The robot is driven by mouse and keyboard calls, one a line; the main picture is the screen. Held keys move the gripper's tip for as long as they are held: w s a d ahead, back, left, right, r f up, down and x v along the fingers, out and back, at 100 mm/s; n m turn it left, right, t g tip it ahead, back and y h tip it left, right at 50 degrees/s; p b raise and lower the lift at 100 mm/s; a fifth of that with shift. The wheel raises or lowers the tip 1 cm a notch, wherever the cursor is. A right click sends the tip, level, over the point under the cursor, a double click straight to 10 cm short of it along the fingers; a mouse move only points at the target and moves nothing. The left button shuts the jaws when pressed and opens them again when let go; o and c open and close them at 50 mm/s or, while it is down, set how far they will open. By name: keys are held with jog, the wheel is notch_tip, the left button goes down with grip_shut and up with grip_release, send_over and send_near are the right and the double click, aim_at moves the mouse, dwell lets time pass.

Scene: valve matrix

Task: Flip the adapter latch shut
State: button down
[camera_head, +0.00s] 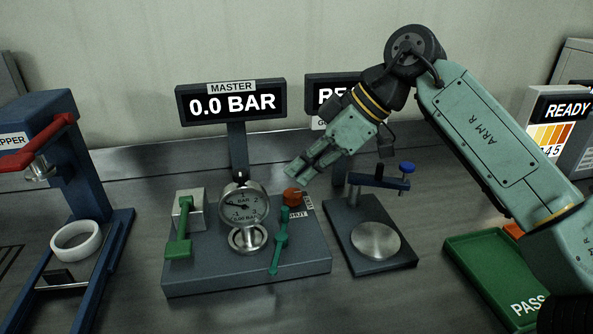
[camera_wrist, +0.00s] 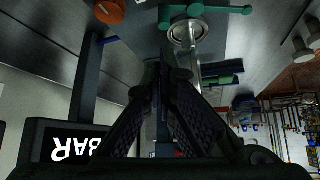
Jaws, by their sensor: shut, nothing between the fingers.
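A grey base block (camera_head: 245,275) carries a pressure gauge (camera_head: 243,205) on a round metal adapter (camera_head: 248,240). A green latch-like lever (camera_head: 184,222) on a light grey block stands left of the gauge, its wide end low at the front. A second, teal lever (camera_head: 279,240) lies right of the gauge, beside an orange knob (camera_head: 292,196). Which lever is the adapter latch is not marked. My gripper (camera_head: 296,174) is shut and empty, above and behind the orange knob, apart from both levers. In the wrist view my fingertips (camera_wrist: 165,62) are together, and the orange knob (camera_wrist: 110,11) shows at top left.
A master display (camera_head: 232,102) reading 0.0 BAR stands behind the block. A dark stand (camera_head: 370,245) with a metal disc and blue-knobbed arm is to the right. A green PASS tray (camera_head: 480,270) is farther right. A blue press (camera_head: 85,180) with red handle stands left.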

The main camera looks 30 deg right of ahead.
aim_at(280, 236)
jog(key=p+x, duration=0.2)
jog(key=x, duration=0.6)
jog(key=shift+s+d+f+m+t+h+b, duration=0.15)
jog(key=shift+d+m+t+h+b, duration=0.3)
jog(key=shift+m+b, duration=0.5)
jog(key=shift+d+n+b, duration=0.1)
jog(key=shift+n+b, duration=0.15)
jog(key=shift+b, duration=0.15)
jog(key=shift+s+d+b, duration=0.5)
jog(key=shift+d+b, duration=0.1)
jog(key=shift+b, duration=0.45)
jog(key=shift+s+d+b, duration=0.6)
jog(key=shift+s+b, duration=0.2)
jog(key=shift+s+d+b, duration=0.15)
jog(key=shift+s+b, duration=0.2)
jog(key=shift+s, duration=0.65)
jog(key=shift+g, duration=0.25)
